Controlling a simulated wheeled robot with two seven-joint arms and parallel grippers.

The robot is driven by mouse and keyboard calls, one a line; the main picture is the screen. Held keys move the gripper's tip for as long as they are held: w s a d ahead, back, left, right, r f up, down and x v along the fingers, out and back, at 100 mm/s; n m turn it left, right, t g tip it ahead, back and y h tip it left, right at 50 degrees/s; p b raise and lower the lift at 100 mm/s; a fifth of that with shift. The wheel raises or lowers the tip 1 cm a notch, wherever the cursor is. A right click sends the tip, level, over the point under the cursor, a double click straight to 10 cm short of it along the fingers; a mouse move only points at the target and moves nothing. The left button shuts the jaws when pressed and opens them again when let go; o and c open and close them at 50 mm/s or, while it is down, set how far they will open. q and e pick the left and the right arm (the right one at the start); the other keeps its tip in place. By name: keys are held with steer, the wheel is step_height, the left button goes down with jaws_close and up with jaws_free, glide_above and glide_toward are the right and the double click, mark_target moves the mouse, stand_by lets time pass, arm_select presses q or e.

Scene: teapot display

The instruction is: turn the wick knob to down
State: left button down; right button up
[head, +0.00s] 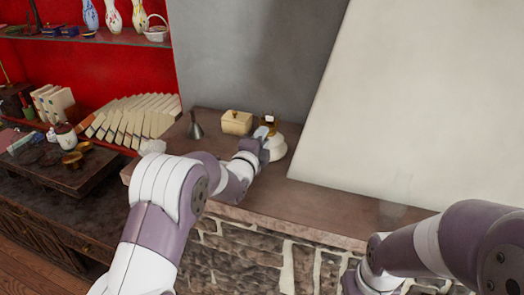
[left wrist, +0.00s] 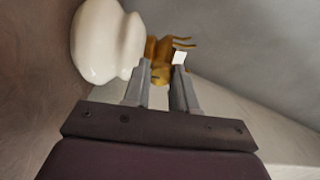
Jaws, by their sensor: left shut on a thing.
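An oil lamp with a rounded white body (head: 276,150) and a brass burner (head: 272,125) stands on the stone ledge. In the left wrist view the white body (left wrist: 100,40) is at upper left, with the brass burner (left wrist: 158,50) and its prongs right of it. My left gripper (head: 263,133) is at the burner, its fingers (left wrist: 162,72) a little apart and shut on the wick knob. The knob is mostly hidden; I cannot tell its turn. A small white square (left wrist: 181,57) shows at the right fingertip. My right gripper is outside the views.
On the ledge (head: 235,208), a cream lidded box (head: 236,122) and a grey funnel (head: 195,126) stand left of the lamp. A large pale slanted panel (head: 420,100) rises at right. Books (head: 130,118) and a tea tray (head: 60,170) are at left.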

arm_select(q)
steer(key=shift+f+n+b, duration=0.3)
steer(key=shift+n+b, duration=0.6)
steer(key=shift+b, duration=0.25)
steer(key=shift+r+n+b, duration=0.2)
steer(key=shift+n+b, duration=0.3)
steer(key=shift+b, duration=0.05)
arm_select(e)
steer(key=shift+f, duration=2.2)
arm_select(q)
steer(key=c, duration=1.2)
jaws_free()
